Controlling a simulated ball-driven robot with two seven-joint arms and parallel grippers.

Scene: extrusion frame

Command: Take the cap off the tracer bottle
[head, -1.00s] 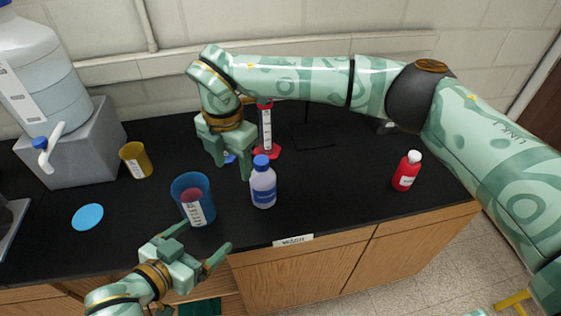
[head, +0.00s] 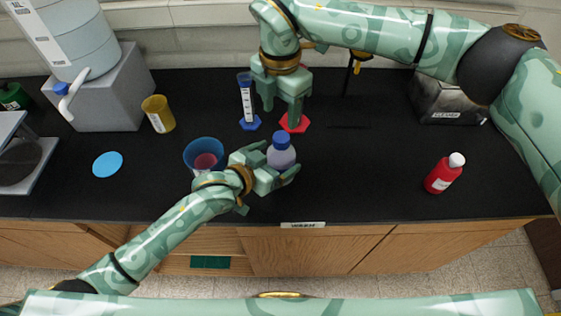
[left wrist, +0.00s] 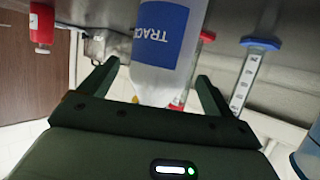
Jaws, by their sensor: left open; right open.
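The tracer bottle (head: 281,157) is pale with a blue cap (head: 281,139) on it, standing on the black bench in the head view. My left gripper (head: 278,178) is open at the bottle, its fingers on either side of the body below the cap. In the left wrist view the bottle (left wrist: 165,55), with a blue label, lies between the spread fingers of the left gripper (left wrist: 157,85); its cap does not show there. My right gripper (head: 283,110) is open and empty, behind the bottle, with its fingers pointing down near the cylinders.
A cylinder with a blue base (head: 249,123) and a red base (head: 294,123) stand close behind the bottle. A blue cup (head: 203,150) is just left of my left gripper. A red bottle (head: 441,175) stands right, with clear bench between.

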